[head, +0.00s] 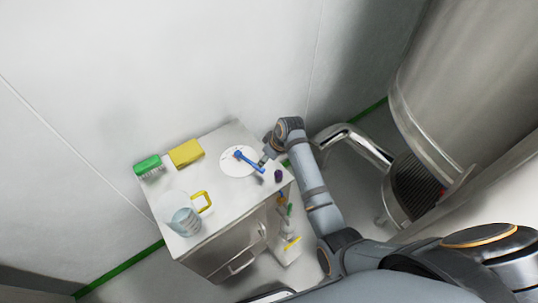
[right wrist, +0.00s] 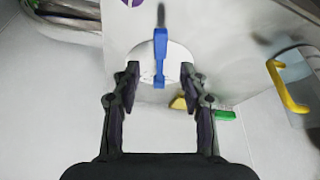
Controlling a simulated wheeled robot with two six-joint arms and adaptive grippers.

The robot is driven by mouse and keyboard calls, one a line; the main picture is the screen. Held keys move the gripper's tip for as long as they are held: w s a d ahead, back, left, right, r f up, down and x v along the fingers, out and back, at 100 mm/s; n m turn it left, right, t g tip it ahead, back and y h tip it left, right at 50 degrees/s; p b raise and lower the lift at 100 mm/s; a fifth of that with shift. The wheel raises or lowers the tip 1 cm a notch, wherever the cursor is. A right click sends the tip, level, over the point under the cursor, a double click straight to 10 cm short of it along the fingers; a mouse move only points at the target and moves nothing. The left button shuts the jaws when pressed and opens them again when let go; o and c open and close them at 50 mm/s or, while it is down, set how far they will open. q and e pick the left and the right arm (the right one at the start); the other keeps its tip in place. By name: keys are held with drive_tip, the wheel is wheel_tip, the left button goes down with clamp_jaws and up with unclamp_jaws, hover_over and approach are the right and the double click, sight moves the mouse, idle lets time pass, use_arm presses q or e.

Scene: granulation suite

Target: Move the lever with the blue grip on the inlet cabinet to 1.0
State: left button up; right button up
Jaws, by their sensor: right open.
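The lever with the blue grip (head: 249,161) lies across a white round dial plate (head: 231,169) on top of the inlet cabinet (head: 222,212). My right gripper (head: 264,161) is at the lever's right end in the head view. In the right wrist view my right gripper (right wrist: 160,74) is open, with one finger on each side of the blue grip (right wrist: 160,58). Gaps show between the grip and both fingers; I cannot tell how deep the grip sits between them. Scale marks on the dial are too small to read. My left gripper is not in view.
A purple knob (head: 278,176) sits right of the dial. A green brush (head: 148,166), a yellow sponge (head: 186,153) and a clear jug (head: 184,221) with a yellow handle stand on the cabinet top. Small bottles stand in a carrier (head: 287,250) beside the cabinet. A steel vessel (head: 470,80) is at right.

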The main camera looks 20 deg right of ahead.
drive_tip(key=shift+v, duration=2)
drive_tip(key=s+d+m+h, duration=0.2)
drive_tip(key=s+d+m, duration=0.15)
drive_tip(key=s, duration=0.85)
drive_tip(key=s+d+m+h, duration=0.25)
drive_tip(key=s+d, duration=0.25)
drive_tip(key=s, duration=0.7)
drive_tip(key=s+d+f+g+b, duration=0.1)
drive_tip(key=s+f, duration=0.1)
drive_tip(key=f, duration=1.4)
drive_tip(key=s+d+f+g+b, duration=0.1)
drive_tip(key=s+f, duration=0.1)
drive_tip(key=f, duration=1.3)
drive_tip(key=s+d+f+y+b, duration=0.1)
drive_tip(key=s+f, duration=1.5)
drive_tip(key=s, duration=0.1)
drive_tip(key=shift+d+m+g, duration=0.15)
drive_tip(key=shift+m+g, duration=0.15)
